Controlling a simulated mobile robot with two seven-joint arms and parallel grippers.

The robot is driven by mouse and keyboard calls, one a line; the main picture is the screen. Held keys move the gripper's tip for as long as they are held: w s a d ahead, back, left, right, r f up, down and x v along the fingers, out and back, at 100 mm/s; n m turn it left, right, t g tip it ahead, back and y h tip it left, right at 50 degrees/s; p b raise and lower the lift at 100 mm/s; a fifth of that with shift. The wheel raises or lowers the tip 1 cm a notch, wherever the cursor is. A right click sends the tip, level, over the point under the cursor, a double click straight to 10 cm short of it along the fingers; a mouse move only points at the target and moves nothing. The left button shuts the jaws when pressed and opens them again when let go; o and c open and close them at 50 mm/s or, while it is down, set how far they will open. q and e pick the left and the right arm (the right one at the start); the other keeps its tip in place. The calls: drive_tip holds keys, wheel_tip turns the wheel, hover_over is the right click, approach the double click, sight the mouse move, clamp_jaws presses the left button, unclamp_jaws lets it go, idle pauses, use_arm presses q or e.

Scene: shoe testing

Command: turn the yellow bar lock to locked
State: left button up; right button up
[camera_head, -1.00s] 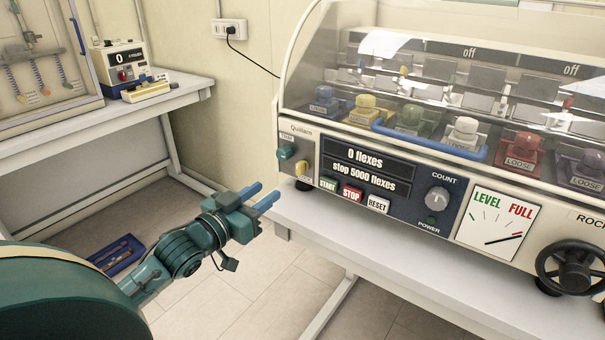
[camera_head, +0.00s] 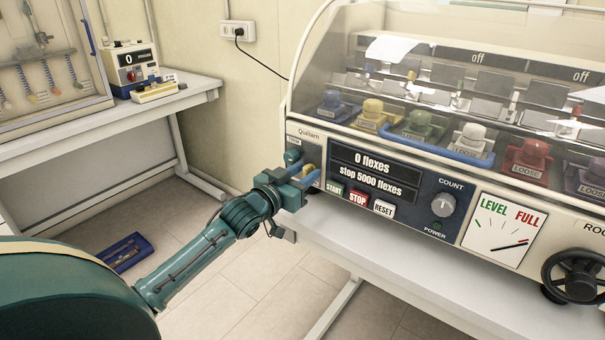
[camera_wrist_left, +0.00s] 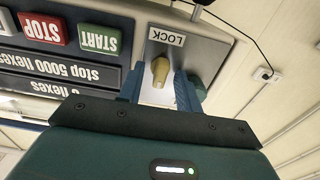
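The yellow bar lock (camera_head: 309,168) is a small yellow knob on the left end of the machine's front panel, partly hidden by my left gripper in the head view. In the left wrist view the yellow bar lock (camera_wrist_left: 160,71) shows in front of a white plate, beside a label reading LOCK (camera_wrist_left: 166,37). My left gripper (camera_head: 305,173) is at the panel with its blue fingers apart. In the wrist view one finger is on each side of the yellow bar, with gaps visible. Whether either finger touches it cannot be told. My right gripper is not in view.
A teal knob (camera_head: 292,156) sits just above the lock. START (camera_head: 335,188), STOP (camera_head: 358,197) and RESET (camera_head: 384,208) buttons are close to its right. A clear cover (camera_head: 340,70) spans the machine above. A blue tray (camera_head: 124,252) lies on the floor.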

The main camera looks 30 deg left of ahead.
use_arm(q)
drive_tip(key=shift+c, duration=0.5)
clamp_jaws()
